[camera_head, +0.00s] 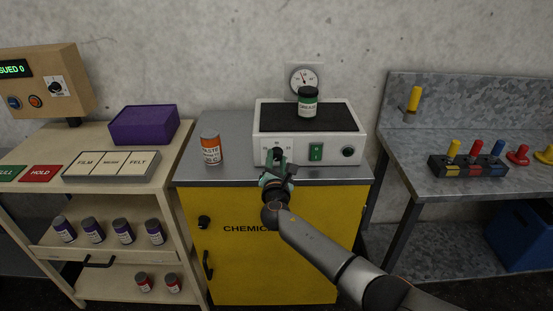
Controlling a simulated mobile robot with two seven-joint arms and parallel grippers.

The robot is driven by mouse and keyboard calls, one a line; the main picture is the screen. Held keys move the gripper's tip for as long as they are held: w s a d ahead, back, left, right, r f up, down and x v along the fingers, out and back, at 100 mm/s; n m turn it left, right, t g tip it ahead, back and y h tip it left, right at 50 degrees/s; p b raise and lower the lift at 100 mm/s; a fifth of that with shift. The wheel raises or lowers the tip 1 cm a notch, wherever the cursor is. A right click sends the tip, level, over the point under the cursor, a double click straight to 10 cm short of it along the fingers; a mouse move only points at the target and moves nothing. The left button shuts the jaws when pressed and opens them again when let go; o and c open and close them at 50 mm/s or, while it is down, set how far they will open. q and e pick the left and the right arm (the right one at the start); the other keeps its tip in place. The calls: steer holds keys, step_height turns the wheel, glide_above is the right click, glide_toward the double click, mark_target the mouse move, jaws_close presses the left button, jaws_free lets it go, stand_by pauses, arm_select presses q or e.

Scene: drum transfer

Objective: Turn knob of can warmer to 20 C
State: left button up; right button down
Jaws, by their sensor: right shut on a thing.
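The can warmer (335,144) is a white box with a black top, standing on the yellow cabinet. Its left dial knob (278,151) is largely hidden by my right gripper (276,160), which is shut on it from the front. The dial numbers around the knob are too small to read surely. My left gripper is not in view.
A round gauge (303,80) is on the wall behind. A cart with a purple box (145,125) is at left; a metal bench (430,195) with coloured-handled tools is at right.

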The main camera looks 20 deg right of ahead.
stand_by(0.3)
steer(key=c, duration=0.5)
jaws_free()
steer(key=shift+s, duration=0.1)
steer(key=p+v, duration=0.1)
steer(key=v, duration=1.1)
steer(key=shift+s+a, duration=0.1)
steer(key=shift+s, duration=0.05)
